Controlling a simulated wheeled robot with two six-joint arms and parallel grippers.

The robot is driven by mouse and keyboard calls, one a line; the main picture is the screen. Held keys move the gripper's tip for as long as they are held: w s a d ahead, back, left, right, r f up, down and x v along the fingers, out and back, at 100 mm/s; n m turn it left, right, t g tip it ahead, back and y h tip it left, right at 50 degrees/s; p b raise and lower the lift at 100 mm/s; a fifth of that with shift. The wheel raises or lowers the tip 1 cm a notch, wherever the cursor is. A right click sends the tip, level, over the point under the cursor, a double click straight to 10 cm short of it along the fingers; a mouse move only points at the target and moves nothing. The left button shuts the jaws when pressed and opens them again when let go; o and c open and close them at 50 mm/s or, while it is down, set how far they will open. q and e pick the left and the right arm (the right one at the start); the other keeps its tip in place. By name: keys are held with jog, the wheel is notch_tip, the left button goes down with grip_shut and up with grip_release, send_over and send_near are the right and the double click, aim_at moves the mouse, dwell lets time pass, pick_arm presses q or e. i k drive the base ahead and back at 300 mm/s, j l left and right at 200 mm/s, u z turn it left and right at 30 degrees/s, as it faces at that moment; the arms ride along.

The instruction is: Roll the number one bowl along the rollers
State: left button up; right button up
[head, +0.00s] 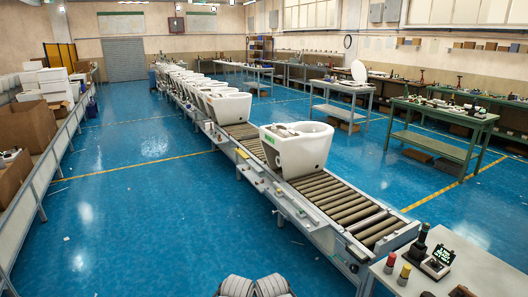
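A white toilet bowl (306,152) stands upright on the roller conveyor (341,203), apart from the others. It has a small green mark on its left side, too small to read as a number. Bare rollers show on its near side, running toward the conveyor's near end, and a short bare stretch shows behind it. Several more white bowls (229,108) stand in a close row farther back on the same line. Neither gripper shows in the head view. Grey rounded parts at the bottom edge seem to be mine.
A grey table (462,273) with a black device and small red and yellow items stands by the conveyor's near end. Green workbenches (440,112) stand to the right. A long side counter (50,155) with boxes runs along the left. Blue floor left of the conveyor is open.

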aim_at(302, 150)
jog(key=i, duration=2)
jog(key=i+u, duration=0.1)
jog(key=i, duration=0.55)
jog(key=i+l, duration=0.2)
jog(key=i, duration=0.4)
jog(key=i+l+u, duration=0.15)
jog(key=i, duration=0.5)
jog(key=i+l+u, duration=0.1)
jog(key=i+u, duration=0.15)
jog(key=i+l+u, duration=0.2)
jog(key=i, duration=0.2)
